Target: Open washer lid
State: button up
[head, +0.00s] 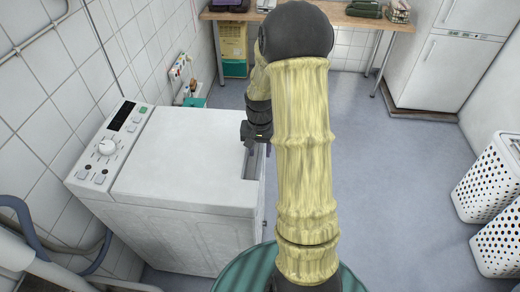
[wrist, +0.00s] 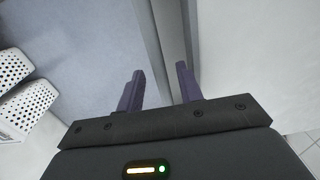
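The white washer (head: 175,230) stands at the left in the head view, and its lid (head: 185,155) lies flat and shut. A grey recess (head: 250,166) is at the lid's right edge. My gripper (head: 250,150) is at this edge, by the recess, pointing down. In the wrist view my gripper (wrist: 160,68) has its two dark fingers apart, with the washer's grey edge strip (wrist: 160,45) showing between and beyond them. Nothing is held. I cannot tell whether a finger touches the lid.
The control panel (head: 112,142) is on the washer's left side, by the tiled wall. A wooden table (head: 340,17) and a white fridge (head: 445,60) stand at the back. White perforated baskets (head: 490,180) stand at the right. The floor (head: 390,190) between is clear.

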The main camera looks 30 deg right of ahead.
grip_shut()
dwell(0.3)
